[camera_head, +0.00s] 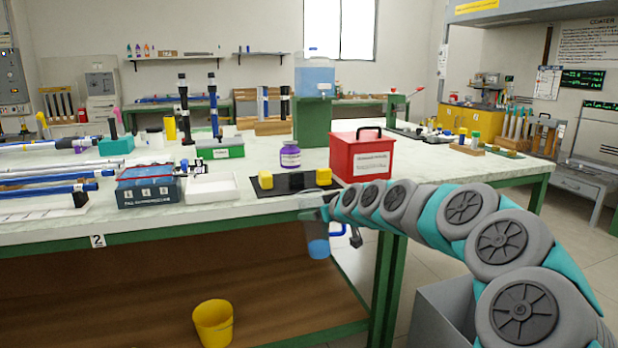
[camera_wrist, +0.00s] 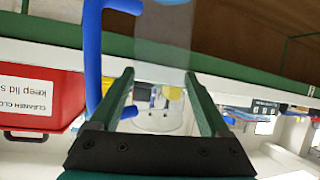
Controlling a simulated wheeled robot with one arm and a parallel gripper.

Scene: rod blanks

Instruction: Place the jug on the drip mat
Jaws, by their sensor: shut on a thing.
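The jug (camera_head: 315,232) is clear with a blue handle and blue liquid low inside. My gripper (camera_head: 322,205) is shut on it near its upper part and holds it in the air, in front of the bench's front edge. In the wrist view, which is upside down, the jug (camera_wrist: 165,55) stands between the two fingers of my gripper (camera_wrist: 160,80), its blue handle to the left. A black mat (camera_head: 292,184), seemingly the drip mat, lies on the bench just behind and left of the jug, with a yellow block at each end.
A red box (camera_head: 361,158) with a black handle stands right of the mat. A purple-labelled jar (camera_head: 290,155) stands behind it. A white tray (camera_head: 211,188) and a blue-grey bin (camera_head: 148,191) are to the left. A yellow bucket (camera_head: 213,324) sits on the lower shelf.

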